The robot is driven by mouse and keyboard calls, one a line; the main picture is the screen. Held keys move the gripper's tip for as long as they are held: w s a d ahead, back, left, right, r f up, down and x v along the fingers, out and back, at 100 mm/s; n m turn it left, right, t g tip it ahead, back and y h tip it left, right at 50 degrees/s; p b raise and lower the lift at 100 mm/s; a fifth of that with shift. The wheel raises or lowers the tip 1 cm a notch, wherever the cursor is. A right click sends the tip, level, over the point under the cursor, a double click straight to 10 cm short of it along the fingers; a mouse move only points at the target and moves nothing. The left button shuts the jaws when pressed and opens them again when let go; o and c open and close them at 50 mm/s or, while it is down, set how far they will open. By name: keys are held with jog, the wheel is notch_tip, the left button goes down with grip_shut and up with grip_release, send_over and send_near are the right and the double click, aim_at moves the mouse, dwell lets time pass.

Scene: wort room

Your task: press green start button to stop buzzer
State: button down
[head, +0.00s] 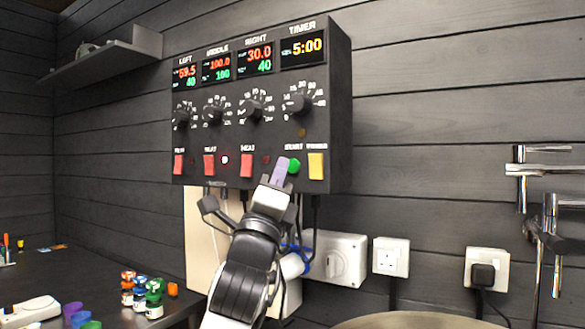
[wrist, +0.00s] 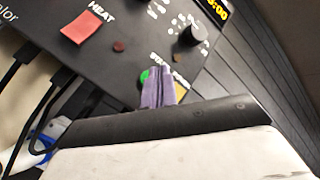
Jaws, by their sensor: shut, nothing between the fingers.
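The green start button (head: 294,166) is on the lower right of the black control panel's front, under the label START. In the wrist view the green button (wrist: 144,76) is partly hidden behind my fingers. My gripper (head: 281,168) is shut and empty. Its purple-grey fingertips (wrist: 158,84) are just left of the button in the head view and overlap its edge in the wrist view. I cannot tell whether they touch it. The timer display (head: 302,46) reads 5:00 in yellow.
A yellow switch (head: 316,166) sits close right of the button. Red heat switches (head: 247,165) are to the left, with knobs (head: 297,102) above. Cables and sockets (head: 391,257) are below the panel. Small bottles (head: 140,293) stand on the dark worktop (head: 95,268) at lower left.

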jog(key=shift+s+a+b, duration=0.2)
jog(key=shift+s+a, duration=0.4)
jog(key=shift+s, duration=0.3)
jog(key=shift+s+a+b, duration=0.15)
jog(key=shift+s+a, duration=0.45)
jog(key=shift+s, duration=0.3)
